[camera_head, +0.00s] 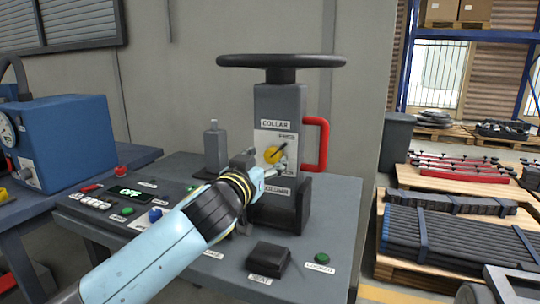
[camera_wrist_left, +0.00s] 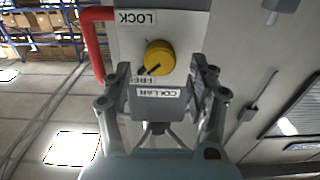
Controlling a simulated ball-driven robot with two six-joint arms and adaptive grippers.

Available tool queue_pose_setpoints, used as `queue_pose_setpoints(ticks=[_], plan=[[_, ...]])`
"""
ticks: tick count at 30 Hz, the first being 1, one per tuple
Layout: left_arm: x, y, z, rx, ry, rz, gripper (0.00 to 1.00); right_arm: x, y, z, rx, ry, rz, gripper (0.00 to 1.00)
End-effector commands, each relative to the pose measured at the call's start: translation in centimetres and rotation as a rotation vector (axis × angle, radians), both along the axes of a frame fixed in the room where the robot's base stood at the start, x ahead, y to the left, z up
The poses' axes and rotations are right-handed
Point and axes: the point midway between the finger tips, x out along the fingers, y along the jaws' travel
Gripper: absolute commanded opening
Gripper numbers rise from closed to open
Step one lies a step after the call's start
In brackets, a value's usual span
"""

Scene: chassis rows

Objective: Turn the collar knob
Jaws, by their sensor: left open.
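The collar knob (camera_head: 272,154) is a round yellow knob on the front plate of a grey column, below a COLLAR label. In the left wrist view, which is upside down, the knob (camera_wrist_left: 160,55) has a LOCK label on one side and a partly hidden FREE label on the other. A dark mark on the knob points toward the FREE side. My left gripper (camera_wrist_left: 161,78) is open and empty, its fingers on either side of the knob in the picture; I see no contact. In the head view, the left gripper (camera_head: 263,164) is in front of the column.
A black handwheel (camera_head: 280,61) tops the column, and a red handle (camera_head: 323,145) stands out on its right. The bench holds a control panel with a display (camera_head: 131,194), a dark SEAT block (camera_head: 268,257) and a green button (camera_head: 322,258). A blue box (camera_head: 70,140) stands left.

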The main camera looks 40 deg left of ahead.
Motion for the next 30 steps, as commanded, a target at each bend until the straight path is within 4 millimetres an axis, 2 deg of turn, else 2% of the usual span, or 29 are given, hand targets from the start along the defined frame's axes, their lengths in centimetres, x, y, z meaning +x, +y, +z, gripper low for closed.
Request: queue_pose_setpoints(ticks=[3, 6, 16, 28, 30], plan=[[1.6, 0.4, 0.1, 0.0, 0.0, 0.001, 0.59, 0.0, 0.1, 0.2, 0.001, -0.001, -0.001, 0.58], [2.3, 0.6, 0.0, 0.0, 0.001, 0.001, 0.59, 0.1, 0.2, 0.3, 0.002, -0.001, -0.001, 0.58], [2.6, 0.6, -0.1, 0.0, 0.001, 0.0, 0.57, 0.0, 0.5, 0.3, 0.005, 0.0, -0.002, 0.58], [2.6, 0.6, -0.1, 0.0, 0.002, 0.0, 0.05, 0.0, 0.4, 0.3, 0.005, 0.0, -0.002, 0.58], [2.6, 0.6, -0.1, 0.001, 0.002, 0.0, 0.04, 0.0, 0.4, 0.3, 0.004, 0.001, -0.002, 0.58]])
